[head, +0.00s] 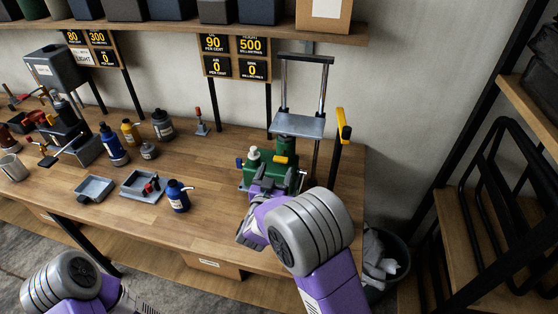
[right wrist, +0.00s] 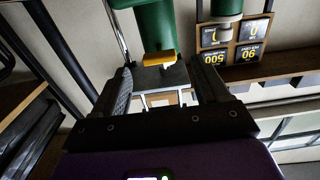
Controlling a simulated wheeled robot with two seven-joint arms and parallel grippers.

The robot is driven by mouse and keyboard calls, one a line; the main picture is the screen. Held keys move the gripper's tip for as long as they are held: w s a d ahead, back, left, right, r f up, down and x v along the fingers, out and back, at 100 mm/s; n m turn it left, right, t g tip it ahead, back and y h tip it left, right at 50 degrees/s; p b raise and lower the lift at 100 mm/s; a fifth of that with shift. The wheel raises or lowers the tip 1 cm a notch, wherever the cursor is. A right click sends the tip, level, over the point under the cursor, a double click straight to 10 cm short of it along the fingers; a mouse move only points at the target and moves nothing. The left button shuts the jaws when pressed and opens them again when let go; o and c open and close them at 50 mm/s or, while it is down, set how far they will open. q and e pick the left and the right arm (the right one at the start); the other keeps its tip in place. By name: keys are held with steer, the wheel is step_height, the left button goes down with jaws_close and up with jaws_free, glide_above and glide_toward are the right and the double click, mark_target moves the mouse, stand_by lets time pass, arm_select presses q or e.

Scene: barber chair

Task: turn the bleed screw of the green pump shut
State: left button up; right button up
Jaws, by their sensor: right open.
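The green pump (head: 262,172) stands on the bench's right part, below a metal frame with a grey plate. A yellow part (head: 281,159) sits on its upper right side; I cannot tell surely whether it is the bleed screw. My right gripper (head: 268,187) is close in front of the pump and hides part of it. In the right wrist view my right gripper (right wrist: 165,92) is open, with a yellow part (right wrist: 159,58) beside a green cylinder (right wrist: 155,24) beyond the gap between its fingers. My left gripper (head: 138,303) is low at the bottom edge, mostly cut off.
A yellow-handled lever (head: 343,126) stands right of the frame. A blue bottle (head: 178,196) and grey trays (head: 94,188) lie left of the pump. Signs (head: 235,57) stand behind. A bin (head: 385,255) is at the bench's right end. The bench between bottle and pump is clear.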

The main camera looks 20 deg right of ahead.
mark_target(280, 162)
steer(key=x, duration=0.6)
steer(key=c, duration=1.1)
steer(key=shift+o, duration=0.2)
